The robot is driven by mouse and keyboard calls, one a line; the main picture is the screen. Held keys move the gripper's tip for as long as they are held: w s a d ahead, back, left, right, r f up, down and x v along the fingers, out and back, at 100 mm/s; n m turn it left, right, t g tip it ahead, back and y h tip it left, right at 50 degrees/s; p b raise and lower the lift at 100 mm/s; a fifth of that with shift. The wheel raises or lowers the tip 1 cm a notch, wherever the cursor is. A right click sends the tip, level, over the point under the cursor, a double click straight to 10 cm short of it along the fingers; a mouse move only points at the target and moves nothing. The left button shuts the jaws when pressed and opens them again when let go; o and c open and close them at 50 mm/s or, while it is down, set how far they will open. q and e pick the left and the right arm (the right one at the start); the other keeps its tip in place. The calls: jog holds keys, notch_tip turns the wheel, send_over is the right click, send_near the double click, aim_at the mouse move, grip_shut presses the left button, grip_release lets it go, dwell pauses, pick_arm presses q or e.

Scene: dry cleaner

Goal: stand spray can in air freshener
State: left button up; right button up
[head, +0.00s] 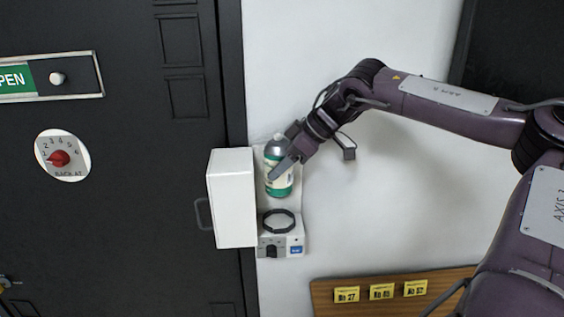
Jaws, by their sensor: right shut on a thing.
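The spray can (279,184), with a grey top, pale label and green lower part, is upright in my right gripper (277,164). My right gripper comes in from the right and is shut around the can's upper part. The air freshener (294,241) is a white wall unit with a dark ring (279,220) on its base. The can is above the ring and its bottom looks apart from it. The air freshener's white cover (232,198) stands swung open to the left. My left gripper is not in view.
A dark door (120,200) with an OPEN slider sign (50,78) and a red dial (60,158) fills the left. A wooden board (380,299) with yellow number tags is at the lower right. White wall lies right of the unit.

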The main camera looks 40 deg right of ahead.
aim_at(283, 194)
notch_tip(283, 194, down, 6)
jog(key=b, duration=0.5)
jog(key=shift+s+r, duration=0.1)
jog(key=shift+r, duration=0.15)
jog(key=shift+f, duration=0.5)
jog(key=shift+p, duration=0.45)
jog(key=shift+d+f, duration=0.1)
jog(key=shift+f, duration=1.1)
jog(key=shift+f, duration=0.3)
dwell(0.3)
